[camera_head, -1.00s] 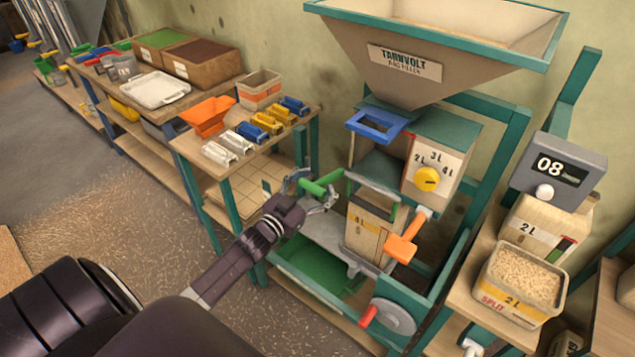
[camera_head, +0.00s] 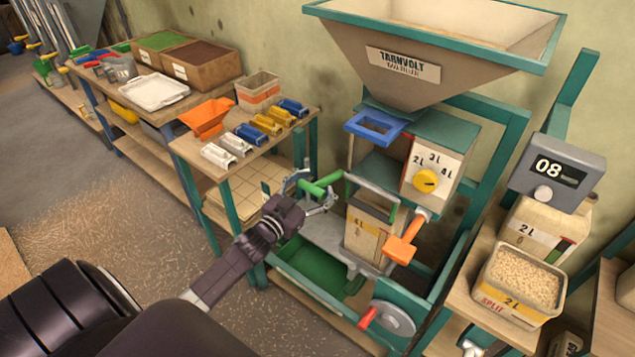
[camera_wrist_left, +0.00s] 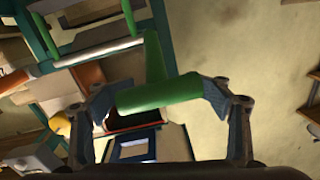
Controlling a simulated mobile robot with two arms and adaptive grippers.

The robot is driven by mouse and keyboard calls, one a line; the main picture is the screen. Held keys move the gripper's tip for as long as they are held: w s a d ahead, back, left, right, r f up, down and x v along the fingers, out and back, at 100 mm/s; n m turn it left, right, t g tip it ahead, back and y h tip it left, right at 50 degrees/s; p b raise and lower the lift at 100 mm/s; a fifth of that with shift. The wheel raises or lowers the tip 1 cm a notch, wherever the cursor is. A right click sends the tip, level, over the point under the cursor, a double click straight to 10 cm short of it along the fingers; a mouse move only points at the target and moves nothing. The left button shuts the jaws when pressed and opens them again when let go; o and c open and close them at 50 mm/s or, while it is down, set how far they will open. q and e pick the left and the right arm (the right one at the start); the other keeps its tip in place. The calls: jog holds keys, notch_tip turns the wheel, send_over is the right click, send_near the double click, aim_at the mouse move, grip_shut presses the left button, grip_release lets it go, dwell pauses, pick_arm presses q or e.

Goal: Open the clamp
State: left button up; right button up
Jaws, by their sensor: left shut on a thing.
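My left gripper (camera_head: 318,194) is at the left side of the filling machine, shut on the green clamp handle (camera_head: 322,184). In the left wrist view the green handle (camera_wrist_left: 158,94) lies between the two fingers of the left gripper (camera_wrist_left: 160,98). The handle joins the clamp frame (camera_head: 371,184) around the top of a carton (camera_head: 368,232) marked 4 L. The carton stands upright on the grey platform under the blue spout frame (camera_head: 376,126). My right gripper is not in view.
An orange lever (camera_head: 408,240) and a yellow dial (camera_head: 426,181) are right of the clamp. A wooden bench (camera_head: 196,147) with several coloured clips stands to the left. A shelf with a grain-filled box (camera_head: 518,284) stands to the right.

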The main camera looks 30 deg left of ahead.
pick_arm(q)
jog(key=shift+r, duration=0.15)
jog(key=o, duration=1.9)
jog(key=shift+s+d, duration=0.1)
jog(key=shift+o, duration=0.2)
jog(key=s, duration=1.2)
jog(key=shift+a, duration=0.25)
